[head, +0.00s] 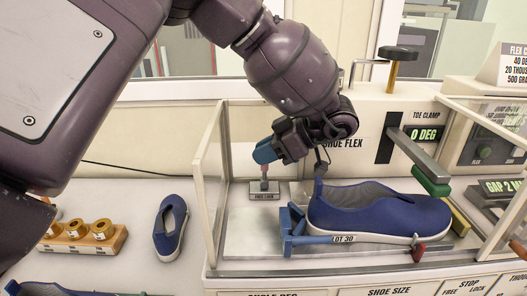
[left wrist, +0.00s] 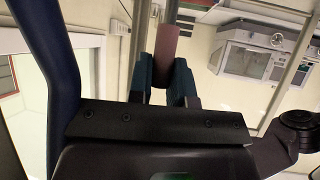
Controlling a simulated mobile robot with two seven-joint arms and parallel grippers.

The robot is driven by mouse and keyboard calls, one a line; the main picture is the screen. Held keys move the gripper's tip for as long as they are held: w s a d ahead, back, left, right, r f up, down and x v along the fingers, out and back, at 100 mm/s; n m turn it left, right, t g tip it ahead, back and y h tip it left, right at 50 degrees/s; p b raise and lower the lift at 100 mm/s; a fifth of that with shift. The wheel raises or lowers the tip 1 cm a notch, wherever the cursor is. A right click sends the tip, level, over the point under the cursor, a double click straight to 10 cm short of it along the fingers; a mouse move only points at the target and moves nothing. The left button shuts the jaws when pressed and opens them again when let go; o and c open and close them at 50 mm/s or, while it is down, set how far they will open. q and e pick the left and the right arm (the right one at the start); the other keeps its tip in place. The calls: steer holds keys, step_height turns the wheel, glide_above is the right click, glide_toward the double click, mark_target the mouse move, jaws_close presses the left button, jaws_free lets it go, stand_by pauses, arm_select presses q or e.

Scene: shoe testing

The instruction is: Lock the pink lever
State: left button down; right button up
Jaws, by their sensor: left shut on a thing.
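My left gripper (head: 266,154) reaches down inside the clear-walled shoe flex tester, above a small lever base labelled FREE LOCK (head: 264,196). The pink lever (left wrist: 166,50) shows in the left wrist view between the blue fingers of my left gripper (left wrist: 163,78), which are shut on it. In the head view the fingers hide the lever's upper part, and only a short stem shows between them and the base. My right gripper is in neither view.
A blue shoe (head: 378,210) sits in the tester to the right, heel against a blue clamp (head: 288,228). A clear side panel (head: 208,180) stands left of the gripper. Outside are another blue shoe (head: 171,228) and a wooden holder (head: 78,243) with yellow rolls.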

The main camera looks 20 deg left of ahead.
arm_select(q)
steer(key=c, duration=1.1)
jaws_free()
steer(key=shift+o, duration=0.2)
steer(key=b+v, duration=0.1)
steer(key=v, duration=0.9)
steer(key=shift+d+r+b, duration=0.25)
steer(key=shift+d+b, duration=0.05)
steer(key=shift+b, duration=0.05)
